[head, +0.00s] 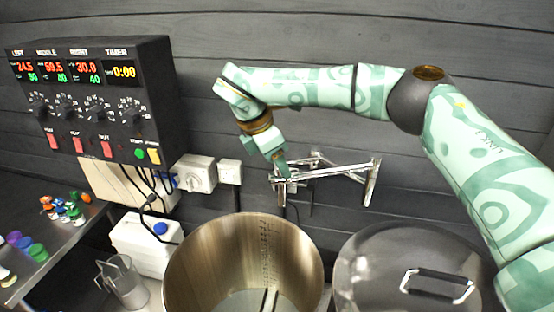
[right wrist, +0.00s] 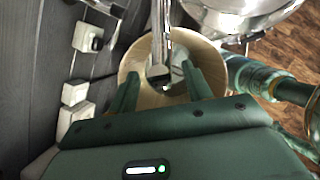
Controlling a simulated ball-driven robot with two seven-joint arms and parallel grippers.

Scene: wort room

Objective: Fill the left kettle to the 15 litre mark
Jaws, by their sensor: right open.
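An open steel kettle (head: 190,250) stands at the bottom middle of the head view, with marks down its inner wall. A pale surface shows at its bottom; I cannot read a level. It also shows below the fingers in the right wrist view (right wrist: 137,65). A chrome jointed tap arm (head: 340,172) on the wall reaches out above and behind the kettle. My right gripper (head: 284,174) is at the tap arm's left end. In the right wrist view its fingers (right wrist: 160,86) are apart, on either side of a chrome pipe (right wrist: 163,38); contact is unclear. My left gripper is out of view.
A lidded kettle (head: 385,250) stands close on the right. A control box (head: 95,95) with displays, knobs and switches hangs at the left. A white canister (head: 145,243) and a clear jug (head: 122,282) stand left of the open kettle. Coloured small items lie on a steel shelf.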

